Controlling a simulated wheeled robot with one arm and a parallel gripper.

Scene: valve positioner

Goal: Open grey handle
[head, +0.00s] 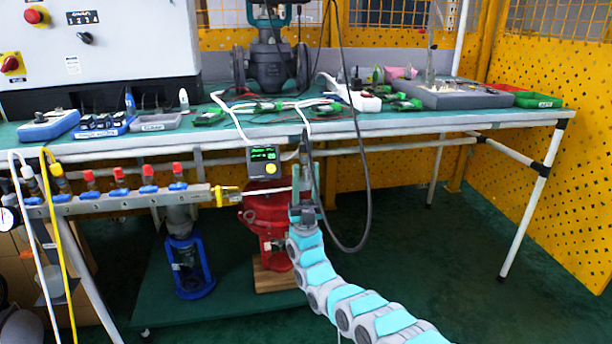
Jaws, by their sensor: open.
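A thin pale grey bar (268,191), which looks like the grey handle, runs level to the right from the yellow fitting (228,196) at the end of the pipe manifold. My gripper (304,174) points upward at the bar's right end, below the front edge of the bench. Its jaws are open. I cannot tell whether the bar's end lies between the jaws, touches them or is behind them.
The manifold (130,199) carries several blue handles and red caps. A small display box (264,161) is just above the bar. A red valve body (268,222) stands behind it. A black cable (369,190) loops beside my gripper. The bench (450,119) overhangs. Floor at right is clear.

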